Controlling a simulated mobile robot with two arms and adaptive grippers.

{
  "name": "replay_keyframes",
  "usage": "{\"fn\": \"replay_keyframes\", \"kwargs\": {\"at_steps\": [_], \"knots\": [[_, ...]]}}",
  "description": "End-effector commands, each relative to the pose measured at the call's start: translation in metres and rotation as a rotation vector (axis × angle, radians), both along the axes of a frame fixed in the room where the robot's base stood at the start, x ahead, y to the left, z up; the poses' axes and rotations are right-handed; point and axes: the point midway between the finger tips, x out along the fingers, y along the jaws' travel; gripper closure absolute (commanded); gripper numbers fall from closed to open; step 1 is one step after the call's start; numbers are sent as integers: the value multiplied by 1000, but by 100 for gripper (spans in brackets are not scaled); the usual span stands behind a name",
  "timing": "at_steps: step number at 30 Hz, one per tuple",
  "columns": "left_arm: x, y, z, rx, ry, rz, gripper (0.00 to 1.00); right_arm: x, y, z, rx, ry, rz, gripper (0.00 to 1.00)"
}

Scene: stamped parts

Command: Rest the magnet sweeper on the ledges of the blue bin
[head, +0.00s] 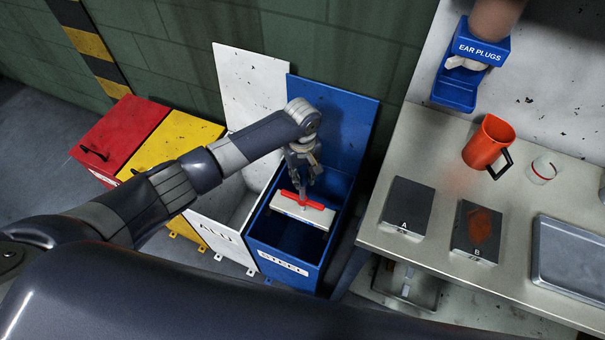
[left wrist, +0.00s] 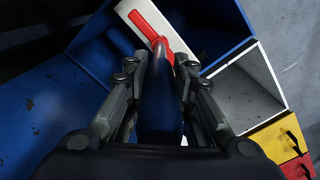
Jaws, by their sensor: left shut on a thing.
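The magnet sweeper (head: 318,214) is a pale bar with a red handle piece on top. It lies across the opening of the blue bin (head: 270,250), about level with the rim. My left gripper (head: 301,183) points down from above and is shut on the sweeper's handle. In the left wrist view the sweeper (left wrist: 132,17) shows beyond the fingertips (left wrist: 162,62), partly hidden by the gripper. The bin's ledges are hard to make out, and I cannot tell whether the bar touches them. My right gripper is not in view.
The blue bin's lid (head: 348,118) stands open behind my gripper. An open white bin (head: 208,229), a yellow bin (head: 188,133) and a red bin (head: 120,126) stand to the left. A metal bench (head: 440,140) with an orange jug (head: 487,142) is close on the right.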

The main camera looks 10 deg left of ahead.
Motion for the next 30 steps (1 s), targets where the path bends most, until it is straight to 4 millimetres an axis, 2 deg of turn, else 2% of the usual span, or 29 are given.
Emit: {"fn": "replay_keyframes", "kwargs": {"at_steps": [17, 18, 20, 30], "knots": [[2, -1, -3, -4, -4, 0, 100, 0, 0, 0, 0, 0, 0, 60], [2, -1, -2, -3, -4, 0, 68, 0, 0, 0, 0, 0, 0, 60], [2, -1, -2, -2, -4, 0, 54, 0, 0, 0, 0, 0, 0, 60], [-1, 1, -6, 1, 3, 0, 53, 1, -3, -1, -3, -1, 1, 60]]}}
